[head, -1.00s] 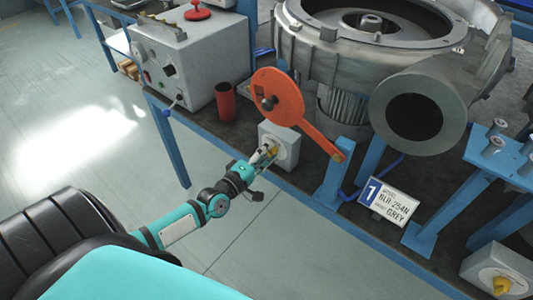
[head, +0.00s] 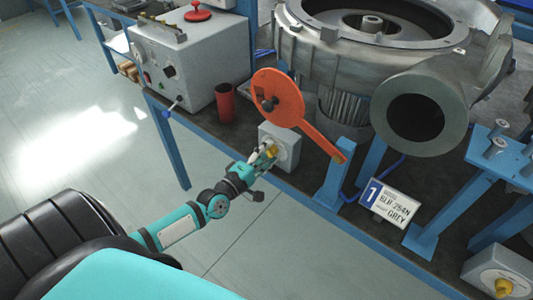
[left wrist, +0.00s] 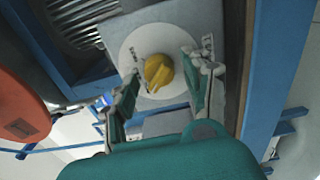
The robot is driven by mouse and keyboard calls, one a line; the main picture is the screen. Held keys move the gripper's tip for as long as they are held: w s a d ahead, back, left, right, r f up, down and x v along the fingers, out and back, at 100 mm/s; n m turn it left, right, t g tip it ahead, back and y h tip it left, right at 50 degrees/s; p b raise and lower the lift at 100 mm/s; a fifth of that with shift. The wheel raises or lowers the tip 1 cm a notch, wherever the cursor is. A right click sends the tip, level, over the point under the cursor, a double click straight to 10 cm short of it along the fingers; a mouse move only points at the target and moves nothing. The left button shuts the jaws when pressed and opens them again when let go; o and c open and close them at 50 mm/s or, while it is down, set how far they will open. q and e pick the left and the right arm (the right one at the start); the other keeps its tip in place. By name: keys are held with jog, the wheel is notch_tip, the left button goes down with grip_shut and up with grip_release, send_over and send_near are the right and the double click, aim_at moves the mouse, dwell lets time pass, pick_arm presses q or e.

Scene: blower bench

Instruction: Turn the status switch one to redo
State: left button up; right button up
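The status switch is a grey box (head: 290,150) with a yellow knob (head: 272,150), on the front edge of the bench below the orange disc. In the left wrist view the yellow knob (left wrist: 158,72) sits on a round white dial (left wrist: 138,42). The small lettering around the dial is hard to read. My left gripper (head: 264,158) is at the knob. In the left wrist view my left gripper (left wrist: 160,66) is open, one finger on each side of the knob with gaps showing. My right gripper is not in view.
An orange disc with an arm (head: 280,98) stands just above the switch. A number 1 sign (head: 390,202) is to the right. A red cup (head: 225,102) and control box (head: 185,65) stand left. A blower (head: 415,108) is behind. Another yellow-knob switch (head: 503,287) is at lower right.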

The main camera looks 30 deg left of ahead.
pick_arm(q)
jog(key=s, duration=1.2)
jog(key=shift+a, duration=0.45)
